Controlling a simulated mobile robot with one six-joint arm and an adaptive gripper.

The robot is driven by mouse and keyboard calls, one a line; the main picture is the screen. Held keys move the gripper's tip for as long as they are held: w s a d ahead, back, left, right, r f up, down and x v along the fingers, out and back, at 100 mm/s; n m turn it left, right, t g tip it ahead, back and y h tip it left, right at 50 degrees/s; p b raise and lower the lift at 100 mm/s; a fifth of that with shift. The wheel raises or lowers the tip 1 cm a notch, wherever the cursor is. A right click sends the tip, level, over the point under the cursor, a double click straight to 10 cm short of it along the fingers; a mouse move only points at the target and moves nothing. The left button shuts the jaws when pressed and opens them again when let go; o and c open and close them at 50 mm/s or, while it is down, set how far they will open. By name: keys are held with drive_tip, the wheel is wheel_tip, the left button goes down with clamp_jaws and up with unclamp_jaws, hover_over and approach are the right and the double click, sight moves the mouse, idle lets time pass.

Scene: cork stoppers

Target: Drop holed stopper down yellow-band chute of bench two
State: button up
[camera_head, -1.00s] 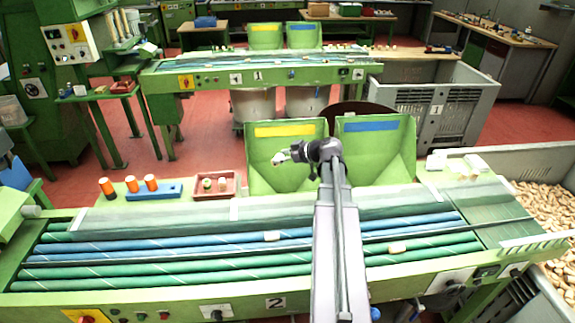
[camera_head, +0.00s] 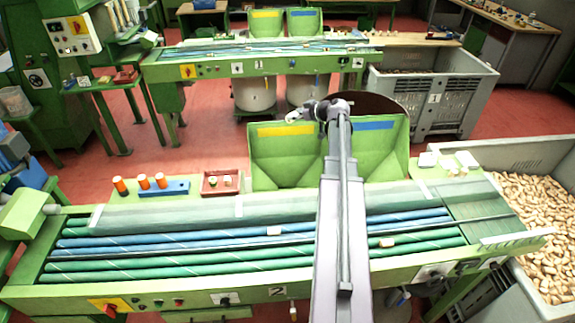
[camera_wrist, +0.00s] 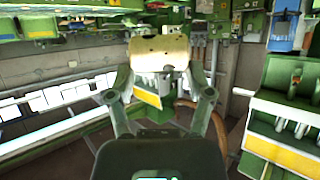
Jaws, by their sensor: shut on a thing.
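My gripper (camera_head: 300,113) is shut on a pale cork stopper (camera_wrist: 158,52) with small dark holes in its face, held between the two fingertips in the wrist view. In the head view the stopper shows as a small pale piece (camera_head: 291,117) at the gripper's left end. Gripper and stopper appear just above the yellow band (camera_head: 285,131) of the green yellow-band chute (camera_head: 283,160) on bench two; their exact distance from its mouth I cannot tell. The blue-band chute (camera_head: 385,155) stands to its right. Bench two (camera_head: 190,292) carries the number 2.
Two corks (camera_head: 274,231) (camera_head: 387,242) lie on the blue and green rollers. A red tray (camera_head: 222,182) and a blue rack (camera_head: 165,189) with orange-topped items stand left of the chutes. A crate of corks (camera_head: 535,200) is at right. Bench one (camera_head: 255,62) is behind.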

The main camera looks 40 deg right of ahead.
drive_tip(key=shift+f, duration=0.2)
idle(0.3)
drive_tip(key=shift+f+b, duration=2.8)
drive_tip(key=shift+b, duration=0.2)
drive_tip(key=o, duration=0.7)
